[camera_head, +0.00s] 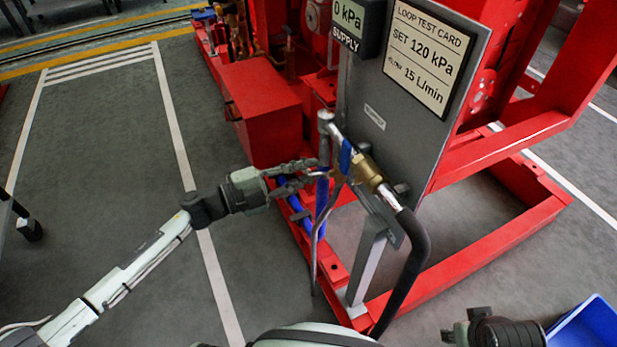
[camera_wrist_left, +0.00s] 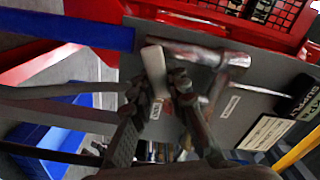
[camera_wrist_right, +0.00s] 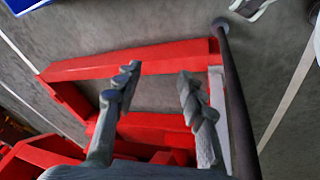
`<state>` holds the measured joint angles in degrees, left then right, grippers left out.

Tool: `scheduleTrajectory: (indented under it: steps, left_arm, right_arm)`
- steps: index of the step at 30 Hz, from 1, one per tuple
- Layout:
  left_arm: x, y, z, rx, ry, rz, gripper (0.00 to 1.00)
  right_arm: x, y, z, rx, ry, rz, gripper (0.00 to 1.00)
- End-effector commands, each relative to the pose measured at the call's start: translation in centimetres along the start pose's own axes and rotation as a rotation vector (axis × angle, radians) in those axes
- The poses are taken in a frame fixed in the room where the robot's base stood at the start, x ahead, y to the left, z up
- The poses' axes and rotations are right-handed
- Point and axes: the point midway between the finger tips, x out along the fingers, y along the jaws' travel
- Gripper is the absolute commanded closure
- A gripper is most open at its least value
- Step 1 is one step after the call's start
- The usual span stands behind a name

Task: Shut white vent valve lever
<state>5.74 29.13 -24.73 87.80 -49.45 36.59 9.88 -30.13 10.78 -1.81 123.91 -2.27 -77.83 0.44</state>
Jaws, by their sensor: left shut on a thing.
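The white vent valve lever (camera_wrist_left: 155,68) shows in the left wrist view as a short pale bar between the fingertips. My left gripper (camera_wrist_left: 161,84) is shut on it. In the head view my left gripper (camera_head: 312,172) is at the pipework in front of the grey panel, and I cannot make out the white lever there. A metal pipe (camera_wrist_left: 195,55) runs close beyond the fingertips. My right gripper (camera_wrist_right: 160,88) is open and empty, above the red base frame; in the head view only part of its arm shows at the bottom right.
The grey panel (camera_head: 371,110) carries a test card (camera_head: 430,55) and a supply display (camera_head: 350,20). A blue handle (camera_head: 345,156) and brass fitting (camera_head: 367,172) are just right of my left gripper. A black hose (camera_head: 408,270) hangs down. A blue bin (camera_head: 592,325) is at bottom right.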

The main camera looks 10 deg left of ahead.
Motion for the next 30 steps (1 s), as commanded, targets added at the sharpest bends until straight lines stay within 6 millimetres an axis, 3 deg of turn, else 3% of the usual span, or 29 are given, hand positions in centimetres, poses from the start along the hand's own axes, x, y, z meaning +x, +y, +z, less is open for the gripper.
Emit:
scheduleTrajectory:
  steps: [15, 30]
  left_arm:
    - [-0.1, -1.5, -0.1, 0.331, -0.002, 0.002, 1.00]
    - [-0.1, -1.8, -0.2, 0.386, -0.002, 0.002, 1.00]
  right_arm:
    - [-2.3, 0.1, 0.3, 0.002, 0.003, 0.008, 0.60]
    - [-3.0, 0.3, -0.1, 0.004, 0.011, 0.012, 0.60]
